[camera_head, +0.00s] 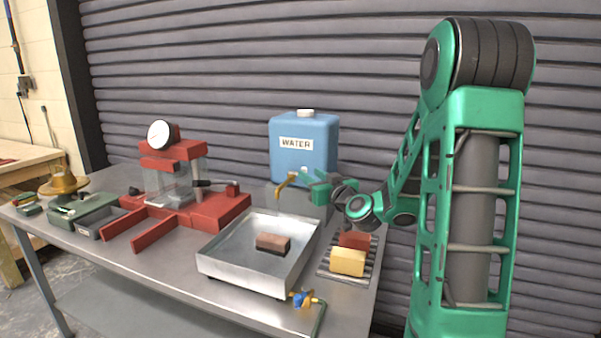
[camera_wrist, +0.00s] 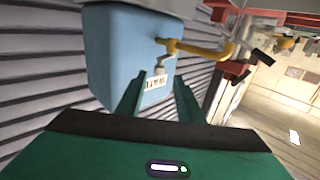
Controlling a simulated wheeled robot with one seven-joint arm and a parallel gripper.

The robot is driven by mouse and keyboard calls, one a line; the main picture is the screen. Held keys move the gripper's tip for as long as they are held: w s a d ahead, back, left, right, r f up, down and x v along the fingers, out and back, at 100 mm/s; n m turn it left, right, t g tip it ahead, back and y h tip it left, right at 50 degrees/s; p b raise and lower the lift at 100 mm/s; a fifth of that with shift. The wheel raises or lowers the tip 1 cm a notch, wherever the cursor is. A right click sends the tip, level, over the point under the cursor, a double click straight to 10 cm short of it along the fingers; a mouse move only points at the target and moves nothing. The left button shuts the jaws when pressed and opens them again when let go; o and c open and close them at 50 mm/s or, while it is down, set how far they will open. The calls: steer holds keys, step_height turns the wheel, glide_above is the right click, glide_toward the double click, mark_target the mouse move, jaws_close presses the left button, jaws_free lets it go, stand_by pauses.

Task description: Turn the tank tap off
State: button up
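The blue water tank (camera_head: 303,155) with a white WATER label stands at the back of the bench, and its side fills the upper middle of the wrist view (camera_wrist: 115,55). Its brass tap (camera_head: 284,184) sticks out low on the front; the yellow spout (camera_wrist: 205,52) and a pale grey piece, perhaps the handle (camera_wrist: 158,70), show in the wrist view. My gripper (camera_head: 318,188) is just right of the tap, with its green fingers (camera_wrist: 160,88) apart and nothing seen held. The pale piece appears between and beyond the fingertips. I cannot tell whether they touch it or whether water runs.
A metal tray (camera_head: 225,250) with a brown brick (camera_head: 272,243) lies below and in front of the tap. A rack with a yellow block (camera_head: 347,262) stands to the right. A red press with a gauge (camera_head: 160,134) stands left. A ribbed shutter (camera_head: 230,60) closes the back.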

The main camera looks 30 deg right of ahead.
mark_target(306, 170)
steer(key=shift+w+d, duration=0.2)
steer(key=shift+w, duration=1.4)
steer(key=shift+w+d, duration=0.2)
steer(key=shift+w, duration=1.35)
jaws_close()
